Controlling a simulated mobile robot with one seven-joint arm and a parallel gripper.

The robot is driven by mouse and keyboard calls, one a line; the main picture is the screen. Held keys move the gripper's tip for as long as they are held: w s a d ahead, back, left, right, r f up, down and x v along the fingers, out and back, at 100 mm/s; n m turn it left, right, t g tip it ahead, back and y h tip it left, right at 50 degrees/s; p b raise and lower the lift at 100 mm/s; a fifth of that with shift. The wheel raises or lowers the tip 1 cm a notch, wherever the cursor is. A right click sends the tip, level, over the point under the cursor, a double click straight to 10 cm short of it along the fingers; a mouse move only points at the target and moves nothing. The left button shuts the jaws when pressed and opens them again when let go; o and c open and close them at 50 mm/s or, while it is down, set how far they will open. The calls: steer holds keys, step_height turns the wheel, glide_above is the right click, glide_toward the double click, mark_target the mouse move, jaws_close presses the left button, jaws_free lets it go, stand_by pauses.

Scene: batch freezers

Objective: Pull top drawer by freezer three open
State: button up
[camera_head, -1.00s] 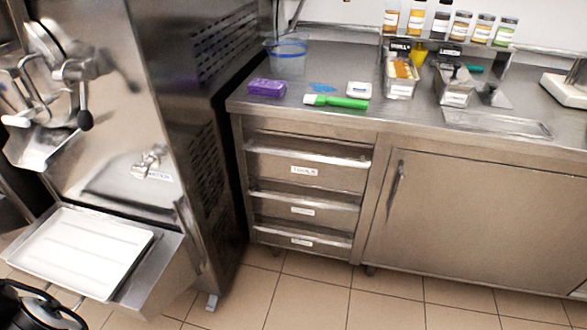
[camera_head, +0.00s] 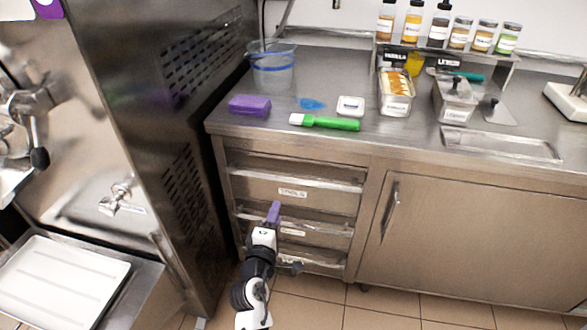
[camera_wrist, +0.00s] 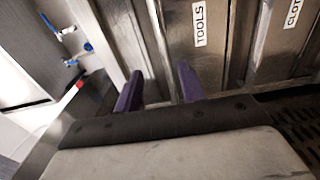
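The top drawer (camera_head: 325,197) is the uppermost steel drawer under the counter, beside the freezer (camera_head: 150,120). It looks shut, with a ledge-like handle (camera_head: 320,182) along its upper edge and a white label. In the wrist view the top drawer (camera_wrist: 203,60) is turned sideways, its label reading "TOOLS". My gripper (camera_head: 274,212) is in front of the drawers in the head view, overlapping the second drawer. In the wrist view its two purple fingers (camera_wrist: 160,78) are apart, facing the top drawer's handle edge with nothing gripped. Contact with the handle cannot be told.
Two lower drawers sit beneath; one label in the wrist view starts "CLO" (camera_wrist: 292,12). A cupboard door (camera_head: 480,225) is to the right. A purple sponge (camera_head: 250,105) and green-handled tool (camera_head: 325,122) lie on the counter (camera_head: 390,140). A white tray (camera_head: 65,285) stands left.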

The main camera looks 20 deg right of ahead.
mark_target(289, 182)
steer(key=p+x, duration=0.1)
steer(key=x, duration=0.6)
steer(key=p+x, duration=0.1)
steer(key=x, duration=0.6)
steer(key=shift+s+d+p, duration=0.1)
steer(key=shift+d+p, duration=0.2)
steer(key=shift+p, duration=0.1)
jaws_close()
